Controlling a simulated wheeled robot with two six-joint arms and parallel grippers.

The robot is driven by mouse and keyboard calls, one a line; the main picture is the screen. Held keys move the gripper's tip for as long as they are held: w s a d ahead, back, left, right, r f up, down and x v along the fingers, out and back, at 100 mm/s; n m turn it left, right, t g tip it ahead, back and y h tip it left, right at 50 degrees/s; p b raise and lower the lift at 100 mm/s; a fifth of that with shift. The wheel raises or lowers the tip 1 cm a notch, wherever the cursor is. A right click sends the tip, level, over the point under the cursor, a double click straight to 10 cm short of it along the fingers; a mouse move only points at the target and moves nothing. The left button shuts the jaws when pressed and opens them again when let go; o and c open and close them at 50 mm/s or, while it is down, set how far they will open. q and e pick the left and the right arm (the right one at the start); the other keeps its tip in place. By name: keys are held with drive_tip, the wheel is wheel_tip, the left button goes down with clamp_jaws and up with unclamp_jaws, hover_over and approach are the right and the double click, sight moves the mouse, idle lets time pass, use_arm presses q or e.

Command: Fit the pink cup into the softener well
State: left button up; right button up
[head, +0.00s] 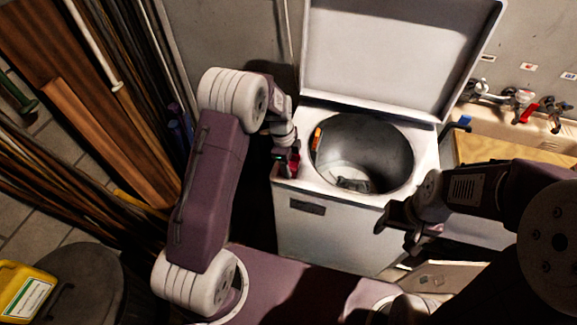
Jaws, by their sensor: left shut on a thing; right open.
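My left gripper (286,163) is shut on the pink cup (294,158), of which only a small pink-red part shows between the dark fingers. It is over the left edge of the white washer's top (310,184), left of the drum opening. Whether the cup touches the top is not clear. The softener well cannot be made out; the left gripper covers part of that left edge. My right gripper (392,228) is open and empty, in front of the washer's right front corner.
The washer lid (400,50) stands raised at the back. The drum (375,145) is open, with an orange item (317,138) at its left rim and grey cloth (353,184) inside. Taps (520,103) and a wooden board (515,155) are right. Long planks (90,120) lean left.

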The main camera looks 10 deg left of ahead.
use_arm(q)
drive_tip(key=o, duration=1.4)
drive_tip(key=f, duration=0.1)
drive_tip(key=s+f, duration=0.1)
drive_tip(key=shift+s+f+g, duration=0.3)
drive_tip(key=shift+f, duration=0.05)
drive_tip(key=shift+d, duration=0.1)
use_arm(e)
drive_tip(key=shift+f, duration=0.5)
use_arm(q)
drive_tip(key=shift+w+r, duration=0.15)
drive_tip(key=shift+r, duration=0.2)
drive_tip(key=r, duration=0.1)
drive_tip(key=w+r, duration=0.2)
drive_tip(key=r, duration=0.1)
drive_tip(key=shift+a, duration=0.25)
drive_tip(key=shift+t, duration=0.4)
drive_tip(key=r, duration=0.7)
drive_tip(key=shift+s+a, duration=0.4)
use_arm(e)
drive_tip(key=shift+w+f, duration=0.1)
drive_tip(key=shift+w, duration=0.75)
use_arm(q)
drive_tip(key=shift+s, duration=0.15)
use_arm(e)
drive_tip(key=shift+s, duration=0.1)
